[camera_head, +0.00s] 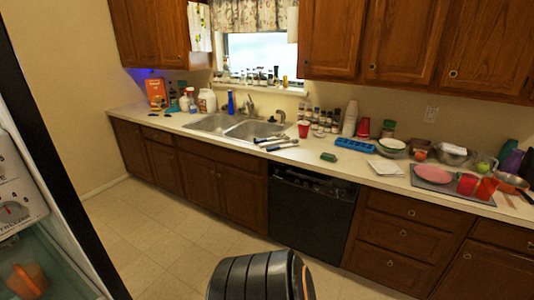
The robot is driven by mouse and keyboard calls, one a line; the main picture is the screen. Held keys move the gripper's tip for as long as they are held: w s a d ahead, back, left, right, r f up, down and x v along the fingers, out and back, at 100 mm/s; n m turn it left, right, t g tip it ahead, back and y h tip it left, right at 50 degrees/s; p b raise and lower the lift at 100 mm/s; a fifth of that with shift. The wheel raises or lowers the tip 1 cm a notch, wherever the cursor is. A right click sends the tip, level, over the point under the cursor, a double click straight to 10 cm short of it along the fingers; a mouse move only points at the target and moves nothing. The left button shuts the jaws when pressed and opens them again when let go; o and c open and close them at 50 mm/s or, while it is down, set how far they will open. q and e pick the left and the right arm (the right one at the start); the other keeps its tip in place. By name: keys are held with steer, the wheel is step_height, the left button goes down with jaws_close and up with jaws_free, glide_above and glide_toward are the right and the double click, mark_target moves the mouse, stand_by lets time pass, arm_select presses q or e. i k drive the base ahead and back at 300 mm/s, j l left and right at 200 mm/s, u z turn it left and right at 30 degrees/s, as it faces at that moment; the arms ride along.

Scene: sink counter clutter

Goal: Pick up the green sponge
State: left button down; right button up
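A small dark green block that looks like the green sponge (328,157) lies flat on the pale countertop (315,169), above the black dishwasher and right of the sink. It is small in the view and its details are hard to make out. Nothing touches it. Neither of my grippers is in view. A dark ribbed rounded part at the bottom centre looks like part of my own arm.
Near the sponge are a blue rack (355,145), white paper (386,168) and blue-handled utensils (282,146). A double sink (238,127) is left; dishes and a pink plate (433,174) crowd the right. An open fridge (40,200) stands left. Floor before the black dishwasher (310,213) is clear.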

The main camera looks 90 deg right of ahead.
mark_target(326, 157)
steer(key=l+z, duration=0.15)
steer(key=z, duration=3.2)
steer(key=u, duration=2.85)
steer(key=z, duration=2.85)
steer(key=i+z, duration=0.1)
steer(key=i, duration=0.45)
steer(key=i+j+z, duration=0.1)
steer(key=i, duration=0.45)
steer(key=i+j+z, duration=0.1)
steer(key=i, duration=0.4)
